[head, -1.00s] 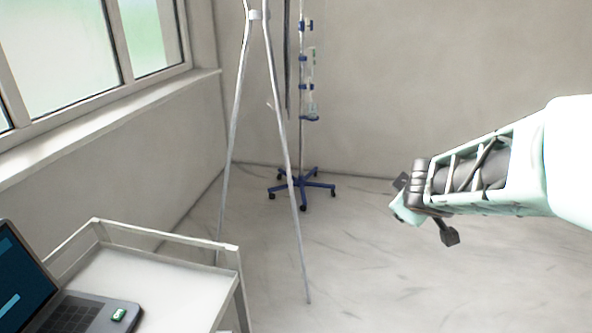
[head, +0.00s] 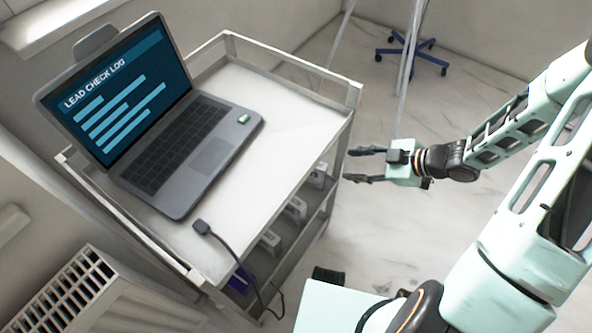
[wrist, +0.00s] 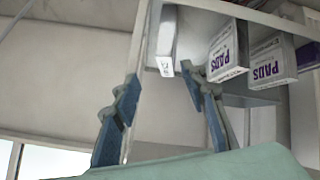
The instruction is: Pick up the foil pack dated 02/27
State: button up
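Several pale packs stand in a row on the shelf under the cart's top. In the head view they are a far pack (head: 317,177), a middle pack (head: 295,208) and a near pack (head: 270,241). The wrist view shows two packs with inverted purple "PADS" print, one (wrist: 228,52) beside the other (wrist: 268,62), and a narrower pale pack (wrist: 166,40). I cannot read a date on any. My gripper (head: 349,164) is open and empty beside the cart's right side. Its spread fingers (wrist: 160,76) point toward the shelf, apart from the packs.
A laptop (head: 190,150) reading "LEAD CHECK LOG" stands on the cart top (head: 285,108). A small green item (head: 244,119) lies on it. A wheeled stand (head: 412,52) is behind.

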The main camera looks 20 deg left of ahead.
jog(key=a, duration=0.2)
jog(key=b, duration=0.5)
send_over(316, 180)
jog(key=w+a, duration=0.1)
jog(key=shift+y, duration=0.4)
jog(key=f, duration=0.7)
jog(key=shift+w, duration=0.2)
jog(key=shift+c, duration=0.7)
grip_shut()
